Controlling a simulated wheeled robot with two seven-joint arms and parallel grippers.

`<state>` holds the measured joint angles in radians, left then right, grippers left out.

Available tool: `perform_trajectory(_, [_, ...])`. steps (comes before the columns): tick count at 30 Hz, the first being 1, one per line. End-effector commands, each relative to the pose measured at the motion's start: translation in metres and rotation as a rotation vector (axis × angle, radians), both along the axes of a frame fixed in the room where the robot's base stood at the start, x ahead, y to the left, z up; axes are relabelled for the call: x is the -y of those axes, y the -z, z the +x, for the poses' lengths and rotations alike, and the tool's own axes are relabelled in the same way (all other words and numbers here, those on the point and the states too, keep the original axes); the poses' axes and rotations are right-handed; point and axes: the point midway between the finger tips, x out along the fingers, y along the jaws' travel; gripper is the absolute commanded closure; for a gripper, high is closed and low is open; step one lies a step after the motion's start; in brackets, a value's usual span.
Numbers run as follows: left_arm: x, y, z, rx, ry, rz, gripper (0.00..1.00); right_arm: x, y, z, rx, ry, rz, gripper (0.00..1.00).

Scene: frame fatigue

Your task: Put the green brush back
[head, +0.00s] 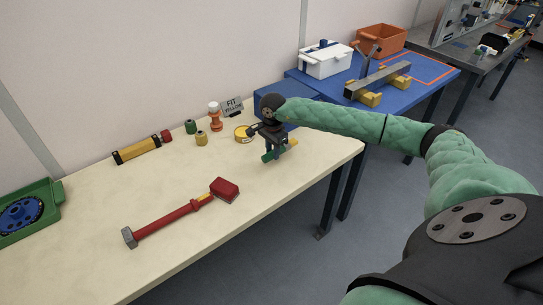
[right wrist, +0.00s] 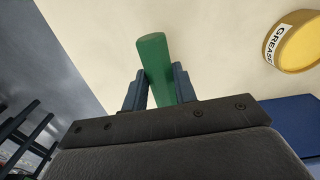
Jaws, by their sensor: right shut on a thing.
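The green brush (head: 268,156) is held by my right gripper (head: 274,150) over the right end of the cream table. In the right wrist view its green handle (right wrist: 153,55) sits between the two blue-grey fingers (right wrist: 157,90), which are shut on it. The gripper hides part of the brush in the head view, and its bristles cannot be made out. Whether the brush touches the table is hard to tell. My left gripper is not in view.
A yellow grease tin (head: 241,133) stands just left of my right gripper; it also shows in the right wrist view (right wrist: 294,44). A blue box (head: 258,108) is behind. A red hammer-like tool (head: 175,215) lies across the table (head: 90,215).

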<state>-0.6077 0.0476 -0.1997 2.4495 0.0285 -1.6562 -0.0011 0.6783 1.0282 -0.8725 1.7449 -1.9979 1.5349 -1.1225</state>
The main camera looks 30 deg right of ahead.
Motion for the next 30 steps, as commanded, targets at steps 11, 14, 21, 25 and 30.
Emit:
perform_trajectory(11, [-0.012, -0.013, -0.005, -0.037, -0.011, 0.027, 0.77, -0.003, 0.023, 0.003, -0.002, 0.000, 0.000, 0.95])
perform_trajectory(14, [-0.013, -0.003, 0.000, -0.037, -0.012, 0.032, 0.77, -0.003, 0.031, 0.004, -0.001, 0.000, 0.000, 0.95])
perform_trajectory(21, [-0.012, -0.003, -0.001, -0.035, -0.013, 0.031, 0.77, -0.003, 0.039, 0.004, 0.001, -0.001, -0.001, 0.95])
perform_trajectory(25, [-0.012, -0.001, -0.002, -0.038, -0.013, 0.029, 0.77, -0.003, 0.039, 0.004, 0.000, -0.001, -0.001, 0.58])
perform_trajectory(30, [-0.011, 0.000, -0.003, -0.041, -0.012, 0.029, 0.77, -0.003, 0.039, 0.004, 0.000, -0.001, -0.001, 0.50])
